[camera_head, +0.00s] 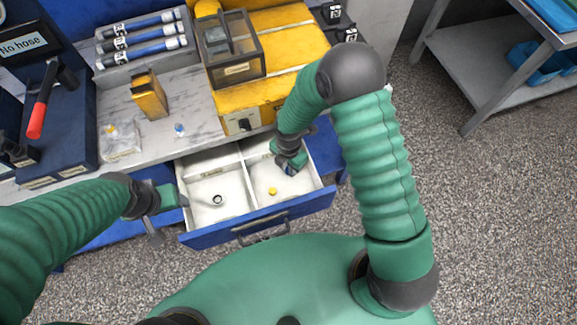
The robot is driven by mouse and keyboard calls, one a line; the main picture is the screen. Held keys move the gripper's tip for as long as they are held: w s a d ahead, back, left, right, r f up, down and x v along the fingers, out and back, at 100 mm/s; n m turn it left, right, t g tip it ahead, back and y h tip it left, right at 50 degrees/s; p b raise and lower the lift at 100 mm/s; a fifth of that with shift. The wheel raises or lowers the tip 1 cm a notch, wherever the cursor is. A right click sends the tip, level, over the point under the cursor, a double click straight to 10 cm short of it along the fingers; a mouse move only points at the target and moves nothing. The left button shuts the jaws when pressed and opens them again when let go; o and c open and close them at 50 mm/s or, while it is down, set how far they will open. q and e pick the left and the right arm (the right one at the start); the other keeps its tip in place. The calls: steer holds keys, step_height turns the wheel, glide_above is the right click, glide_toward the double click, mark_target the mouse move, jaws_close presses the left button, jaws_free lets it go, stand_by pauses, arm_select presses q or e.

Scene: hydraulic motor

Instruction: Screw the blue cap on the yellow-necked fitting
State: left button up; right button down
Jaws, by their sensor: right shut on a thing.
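My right gripper (289,168) is low over the back right part of the open drawer, shut on a small blue piece that looks like the blue cap (291,171); the fingers hide most of it. A small fitting with a yellow top (111,130) stands on a pale block at the left of the counter; it looks like the yellow-necked fitting, but is too small to be sure. A small blue and white part (179,129) stands on the counter to its right. My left gripper (160,215) is by the drawer's left front corner, its fingers unclear.
The blue drawer (262,226) has white compartments holding a dark-ringed part (217,200) and a yellow cap (273,191). On the counter are a yellow block (149,96), a tray of blue tubes (108,57) and a yellow machine (287,48).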

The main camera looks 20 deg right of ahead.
steer(key=shift+r+p, duration=2.75)
steer(key=shift+r, duration=0.3)
